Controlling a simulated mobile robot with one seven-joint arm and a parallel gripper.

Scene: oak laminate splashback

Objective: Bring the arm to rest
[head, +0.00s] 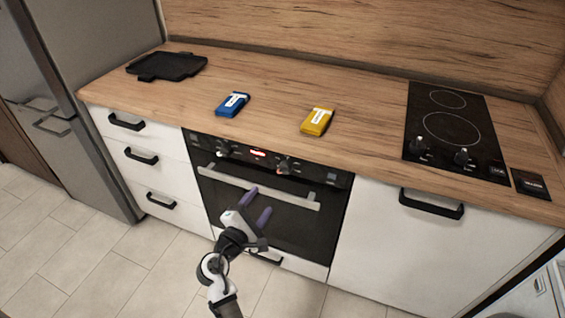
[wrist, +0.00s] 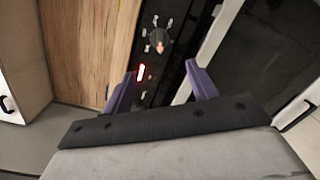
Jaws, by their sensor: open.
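My gripper (head: 257,205) is in front of the oven, below the counter edge, with its two purple fingers apart and nothing between them. In the wrist view the same purple fingers (wrist: 160,88) stand apart at either side, with the oven's control panel beyond them. My arm comes up from the bottom of the head view. How far the fingers are from the oven door is hard to tell.
The oven (head: 265,215) has a bar handle (head: 258,185). On the wooden counter (head: 270,83) are a black tray (head: 167,66), a blue packet (head: 232,104), a yellow packet (head: 317,121) and a two-ring hob (head: 455,130). A fridge (head: 90,100) stands left. Tiled floor in front is clear.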

